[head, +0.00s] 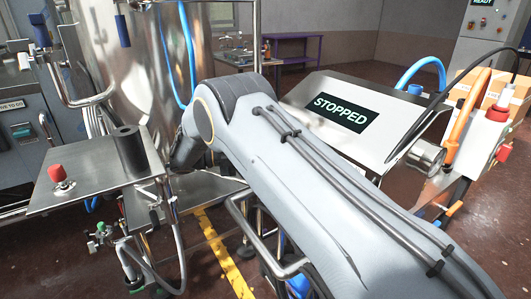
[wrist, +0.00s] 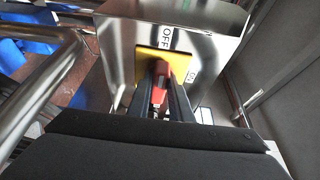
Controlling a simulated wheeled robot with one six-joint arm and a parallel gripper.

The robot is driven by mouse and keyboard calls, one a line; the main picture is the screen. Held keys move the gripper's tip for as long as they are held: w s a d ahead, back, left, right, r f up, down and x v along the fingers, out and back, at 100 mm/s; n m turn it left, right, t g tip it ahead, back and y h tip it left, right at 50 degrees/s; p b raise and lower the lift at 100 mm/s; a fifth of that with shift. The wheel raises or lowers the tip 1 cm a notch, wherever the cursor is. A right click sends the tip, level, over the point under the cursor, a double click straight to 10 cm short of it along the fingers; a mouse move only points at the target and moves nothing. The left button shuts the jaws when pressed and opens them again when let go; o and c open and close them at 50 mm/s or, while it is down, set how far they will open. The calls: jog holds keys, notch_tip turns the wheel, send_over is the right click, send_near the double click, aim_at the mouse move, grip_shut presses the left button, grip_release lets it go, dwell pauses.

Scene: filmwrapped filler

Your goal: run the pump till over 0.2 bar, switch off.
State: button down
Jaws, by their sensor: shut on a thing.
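In the wrist view my gripper (wrist: 162,90) is shut on a red switch handle (wrist: 159,96). The handle sits on a yellow plate (wrist: 145,66) on the side of a steel box (wrist: 115,40). An OFF label (wrist: 167,38) is above the handle, and a second small label (wrist: 193,77), hard to read, is to its right. The handle looks roughly in line with OFF, though the fingers cover part of it. In the head view a display (head: 341,112) on a slanted steel panel reads STOPPED. My arm hides the gripper and switch there. No pressure figure is readable.
A steel shelf (head: 95,190) with a red knob (head: 57,174) and a dark cylinder (head: 130,148) stands left. A large steel tank (head: 110,75) is behind. A red button (head: 497,112) and hoses are at right. A metal tube (wrist: 45,85) runs close by in the wrist view.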

jog(key=c, duration=1.6)
grip_release()
